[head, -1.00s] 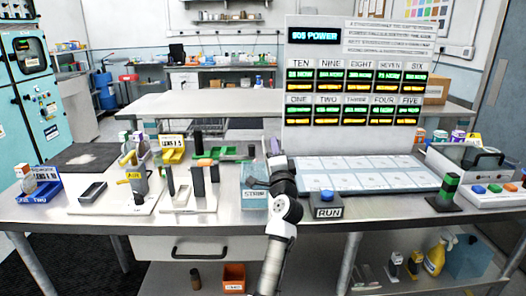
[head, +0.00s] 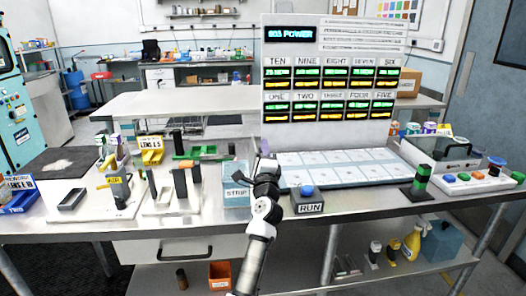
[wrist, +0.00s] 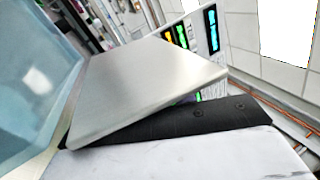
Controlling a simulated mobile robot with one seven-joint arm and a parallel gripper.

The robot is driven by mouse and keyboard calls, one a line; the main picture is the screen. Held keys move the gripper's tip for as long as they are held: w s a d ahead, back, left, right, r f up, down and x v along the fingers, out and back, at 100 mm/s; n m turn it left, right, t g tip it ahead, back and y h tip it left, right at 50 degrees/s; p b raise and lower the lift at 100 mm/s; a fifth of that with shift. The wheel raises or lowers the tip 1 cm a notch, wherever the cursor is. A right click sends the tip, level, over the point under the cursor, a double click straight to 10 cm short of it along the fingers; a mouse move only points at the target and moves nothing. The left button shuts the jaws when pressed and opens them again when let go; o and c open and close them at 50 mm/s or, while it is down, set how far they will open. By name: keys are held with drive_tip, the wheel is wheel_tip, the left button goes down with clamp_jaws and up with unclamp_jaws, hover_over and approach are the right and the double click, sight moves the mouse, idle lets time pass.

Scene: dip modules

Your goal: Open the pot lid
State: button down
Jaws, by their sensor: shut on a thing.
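A pale blue pot labelled STRIP (head: 236,197) stands on the bench just left of my gripper (head: 265,160). In the head view my gripper is small, and its fingertips are hard to make out. In the wrist view a flat pale grey plate (wrist: 145,85) lies tilted across the middle. It is beside a translucent blue wall (wrist: 35,75) at the left. I cannot tell for certain whether this plate is the pot's lid. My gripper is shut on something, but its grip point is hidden. The pot's inside is not clear.
A RUN button box (head: 308,200) stands close to the right of my arm. Behind it lie a pale panel (head: 335,172) and a tall display board (head: 320,130). Stands with dark posts (head: 181,180) are left of the pot. A green and black post (head: 420,180) is at the right.

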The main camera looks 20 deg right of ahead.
drive_tip(key=shift+f, duration=0.1)
drive_tip(key=c, duration=1.2)
unclamp_jaws()
drive_tip(key=shift+o, duration=0.2)
drive_tip(key=b+v, duration=0.2)
drive_tip(key=v, duration=1.1)
drive_tip(key=shift+s+f+b, duration=0.15)
drive_tip(key=shift+s+b, duration=0.2)
drive_tip(key=shift+b, duration=0.05)
drive_tip(key=shift+a, duration=0.15)
